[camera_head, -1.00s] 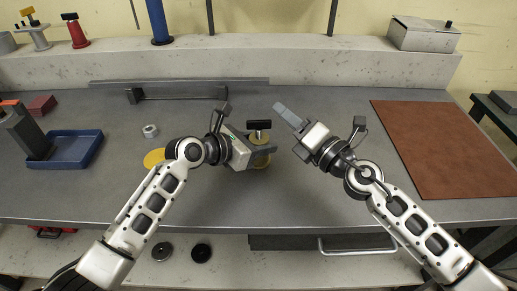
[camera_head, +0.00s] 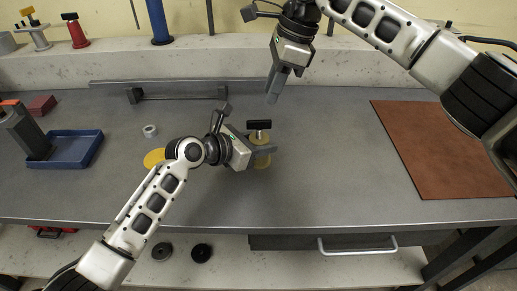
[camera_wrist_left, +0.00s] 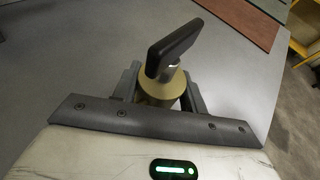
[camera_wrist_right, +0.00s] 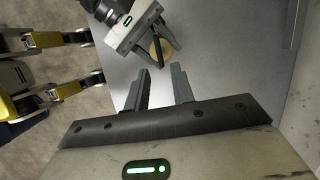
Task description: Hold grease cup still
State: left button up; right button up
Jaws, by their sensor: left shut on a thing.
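The grease cup (camera_head: 262,161) is a brass-yellow round body with a black T-shaped handle on top, standing upright on the grey bench. It also shows in the left wrist view (camera_wrist_left: 160,90). My left gripper (camera_head: 264,149) is shut on the cup's body, with one finger on each side of it, below the black handle. My right gripper (camera_head: 273,97) is above and behind the cup in the head view, clear of it. The right wrist view shows its fingers (camera_wrist_right: 160,88) apart with nothing between them; the cup, partly hidden by the left gripper, is beyond them.
A yellow disc (camera_head: 154,158) and a metal nut (camera_head: 150,131) lie left of the left gripper. A blue tray (camera_head: 78,150) is at far left. A brown mat (camera_head: 440,150) covers the right side. The bench middle, right of the cup, is clear.

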aim_at(260, 120)
jog(key=shift+x, duration=3.5)
jog(key=shift+s, duration=0.1)
jog(key=shift+c, duration=0.4)
grip_shut()
